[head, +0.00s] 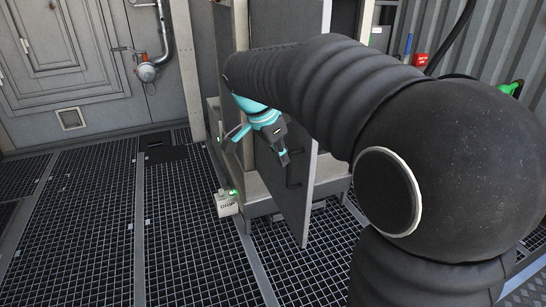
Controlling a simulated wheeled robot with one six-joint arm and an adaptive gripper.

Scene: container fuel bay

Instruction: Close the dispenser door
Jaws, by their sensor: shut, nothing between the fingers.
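The dispenser door (291,215) is a tall, flat grey panel. It stands open, swung out from the dispenser cabinet (230,50) towards me, with its lower corner just above the grated floor. A small dark fitting shows on its face. My gripper (283,157), teal and dark grey, is in front of the door's face at mid-height, pointing down. Its fingers look shut and empty. I cannot tell whether it touches the door. My black arm covers the upper middle of the door and much of the cabinet.
A small light-grey box (227,203) with a green light sits low at the cabinet's left. A grey wall door (60,50) and a pipe fitting (147,72) are at the back left. A red item (419,60) is at the back right. The grated floor (90,225) at left is clear.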

